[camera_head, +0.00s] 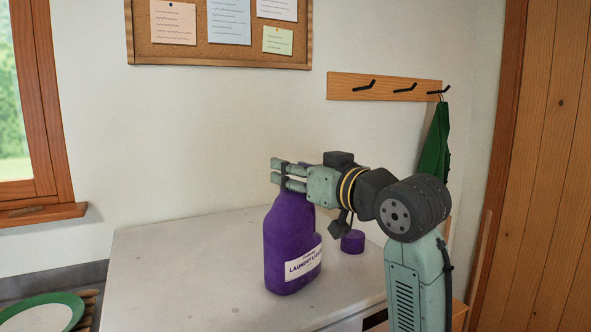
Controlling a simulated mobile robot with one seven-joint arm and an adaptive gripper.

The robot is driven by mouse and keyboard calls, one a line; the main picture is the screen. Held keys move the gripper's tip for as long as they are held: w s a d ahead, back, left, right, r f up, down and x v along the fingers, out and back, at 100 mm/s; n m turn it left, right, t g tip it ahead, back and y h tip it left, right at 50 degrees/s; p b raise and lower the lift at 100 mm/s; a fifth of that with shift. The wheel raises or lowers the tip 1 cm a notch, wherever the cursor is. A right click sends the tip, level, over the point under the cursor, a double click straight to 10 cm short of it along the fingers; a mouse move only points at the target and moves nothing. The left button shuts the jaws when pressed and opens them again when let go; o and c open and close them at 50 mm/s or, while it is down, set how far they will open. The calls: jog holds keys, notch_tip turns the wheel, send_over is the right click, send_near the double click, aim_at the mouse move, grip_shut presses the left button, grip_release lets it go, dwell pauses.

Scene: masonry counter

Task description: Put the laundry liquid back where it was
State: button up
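The laundry liquid (285,245) is a purple bottle with a white label, upright on the pale counter (190,265). A round purple cap (352,241) lies apart on the counter, to the right of the bottle. My gripper (281,173) reaches in from the right at the height of the bottle's top. Its fingers point left, one above the other with a narrow gap, and overlap the bottle's neck. The neck is mostly hidden behind the fingers. I cannot tell whether they press on it.
The counter left of the bottle is clear. A green-rimmed plate (70,301) is at the lower left, below the counter. A wall rack (385,87) with dark hooks carries a green cloth (436,140). A cork board (245,53) hangs above. A wooden door (545,180) stands at right.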

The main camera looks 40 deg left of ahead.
jog(key=o, duration=0.5)
jog(key=shift+c, duration=0.2)
jog(key=shift+r, duration=0.1)
jog(key=b+v, duration=0.4)
jog(key=v, duration=0.8)
